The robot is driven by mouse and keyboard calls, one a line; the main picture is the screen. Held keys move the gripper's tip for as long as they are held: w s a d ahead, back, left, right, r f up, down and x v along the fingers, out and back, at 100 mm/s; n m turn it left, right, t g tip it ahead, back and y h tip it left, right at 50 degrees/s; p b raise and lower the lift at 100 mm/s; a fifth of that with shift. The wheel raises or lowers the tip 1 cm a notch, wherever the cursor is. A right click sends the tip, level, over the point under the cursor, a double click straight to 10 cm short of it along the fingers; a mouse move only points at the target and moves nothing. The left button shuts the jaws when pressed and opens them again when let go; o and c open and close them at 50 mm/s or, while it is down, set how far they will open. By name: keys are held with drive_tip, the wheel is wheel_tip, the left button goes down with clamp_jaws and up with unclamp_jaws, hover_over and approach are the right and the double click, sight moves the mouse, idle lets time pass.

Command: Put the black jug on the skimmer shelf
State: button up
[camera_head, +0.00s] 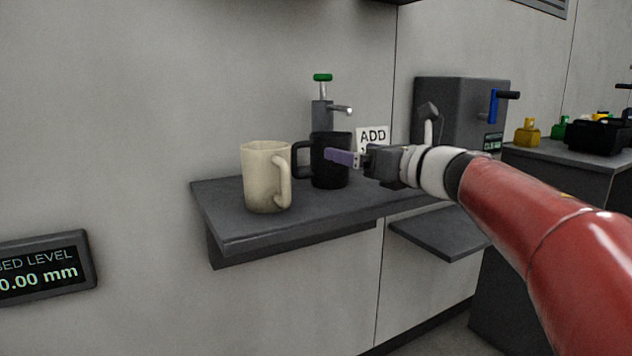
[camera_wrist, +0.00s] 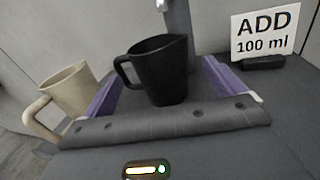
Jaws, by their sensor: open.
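The black jug (camera_head: 325,172) stands upright on the grey wall shelf (camera_head: 228,222), below a small tap, with its handle to the left. In the wrist view the black jug (camera_wrist: 162,72) shows between the two purple fingers of my gripper (camera_wrist: 160,88). My gripper (camera_head: 345,158) is open at the jug's right side in the head view. I cannot tell whether the fingers touch the jug. A lower grey shelf (camera_head: 440,236) sits to the right; no label marks either shelf as the skimmer shelf.
A cream jug (camera_head: 264,178) stands left of the black jug, close to it, and shows in the wrist view (camera_wrist: 70,92). A sign reading ADD 100 ml (camera_wrist: 265,32) stands at the right. A grey box with a blue lever (camera_head: 455,110) is further right.

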sight(320, 161)
drive_tip(key=shift+s+a+f+n+g, duration=0.1)
drive_tip(key=shift+a+f+n+g, duration=0.2)
drive_tip(key=shift+a, duration=0.3)
drive_tip(key=x, duration=0.7)
drive_tip(key=shift+w+d+f, duration=0.1)
drive_tip(key=shift+w+d, duration=0.05)
drive_tip(key=shift+w, duration=0.15)
drive_tip(key=shift+c, duration=0.4)
drive_tip(key=c, duration=1.1)
drive_tip(key=shift+c, duration=0.2)
drive_tip(key=shift+p, duration=0.3)
